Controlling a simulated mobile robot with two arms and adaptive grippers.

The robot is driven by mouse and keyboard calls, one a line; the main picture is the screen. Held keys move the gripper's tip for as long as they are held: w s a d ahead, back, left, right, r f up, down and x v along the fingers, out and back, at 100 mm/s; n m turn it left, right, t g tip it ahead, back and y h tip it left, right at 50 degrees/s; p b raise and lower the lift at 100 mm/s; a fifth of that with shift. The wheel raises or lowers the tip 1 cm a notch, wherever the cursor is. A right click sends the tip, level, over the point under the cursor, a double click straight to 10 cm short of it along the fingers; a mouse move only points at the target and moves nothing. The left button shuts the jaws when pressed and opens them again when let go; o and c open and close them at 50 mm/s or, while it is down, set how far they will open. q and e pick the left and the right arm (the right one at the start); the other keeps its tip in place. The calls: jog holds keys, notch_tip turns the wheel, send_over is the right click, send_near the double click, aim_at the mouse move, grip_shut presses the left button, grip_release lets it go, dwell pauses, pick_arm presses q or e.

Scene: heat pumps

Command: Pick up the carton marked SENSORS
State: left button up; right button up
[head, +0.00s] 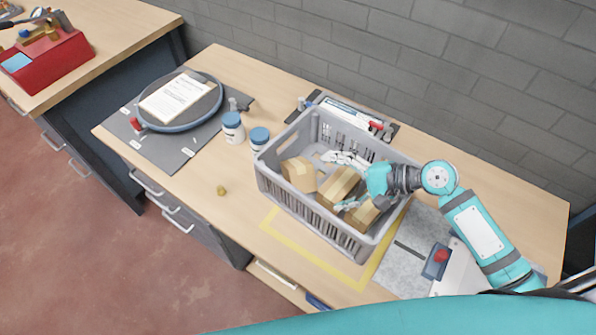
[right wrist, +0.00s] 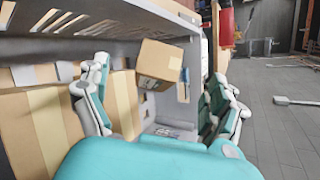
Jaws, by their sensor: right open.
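Several brown cardboard cartons lie in a grey plastic crate (head: 281,197) on the bench. One carton (head: 299,174) is at the crate's left end, one (head: 338,187) in the middle, one (head: 362,216) to the right. No SENSORS marking is legible on any of them. My right gripper (head: 333,182) reaches into the crate from the right, fingers spread above and below the middle carton in the picture. In the right wrist view, a small carton (right wrist: 160,62) shows between the open fingers, ahead of them. A larger carton (right wrist: 50,120) is at the left. My left gripper is not in view.
The crate walls surround the gripper closely. Two white jars with blue lids (head: 233,127) stand left of the crate. A round tray with a paper (head: 180,97) lies farther left. A grey wall (head: 420,70) is behind.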

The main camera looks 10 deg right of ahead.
aim_at(304, 180)
jog(key=x, duration=0.4)
jog(key=shift+w+p, duration=0.15)
jog(key=shift+p, duration=0.15)
jog(key=shift+w+a+f, duration=0.15)
jog(key=shift+a, duration=0.05)
jog(key=x, duration=0.1)
jog(key=p+x, duration=0.1)
jog(key=x, duration=0.1)
jog(key=shift+w+a+f, duration=0.1)
jog(key=shift+w+f, duration=0.1)
jog(key=shift+w, duration=0.15)
jog(key=shift+w+a+f, duration=0.25)
jog(key=shift+a+f, duration=0.05)
jog(key=shift+a, duration=0.05)
jog(key=shift+s, duration=0.1)
jog(key=shift+d, duration=0.1)
jog(key=shift+c, duration=1.1)
jog(key=c, duration=1.3)
